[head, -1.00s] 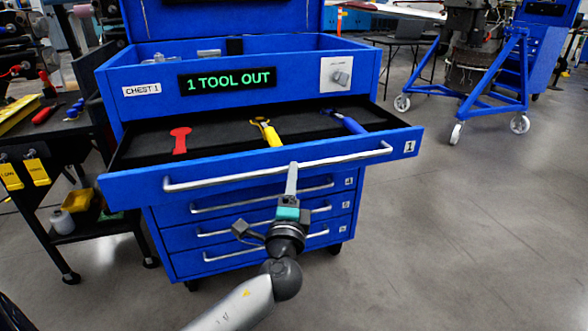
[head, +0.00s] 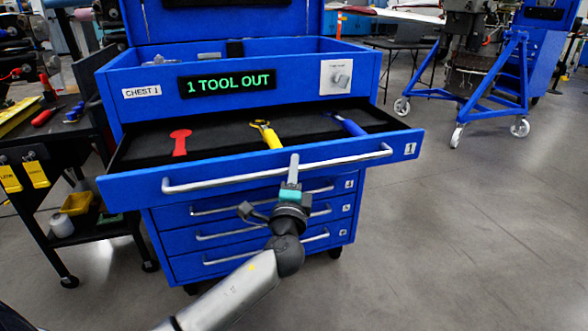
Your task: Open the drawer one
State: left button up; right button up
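Drawer one (head: 130,187) is the top drawer of the blue tool chest, marked with a white label 1. It stands pulled out, with its dark foam and tools in view. Its long silver handle (head: 225,178) runs across the front. My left gripper (head: 294,163) is at the middle of this handle, and its fingertip overlaps the bar. The fingers show edge-on, so I cannot tell whether they are shut around the bar or apart from it. My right gripper is not in view.
A red tool (head: 180,141), a yellow tool (head: 268,134) and a blue-handled tool (head: 348,124) lie in the drawer. The chest display (head: 228,82) reads "1 TOOL OUT". A black cart (head: 70,150) stands left. A blue wheeled stand (head: 480,95) is back right. Floor on the right is clear.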

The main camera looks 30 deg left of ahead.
pick_arm(q)
grip_shut()
dwell(0.9)
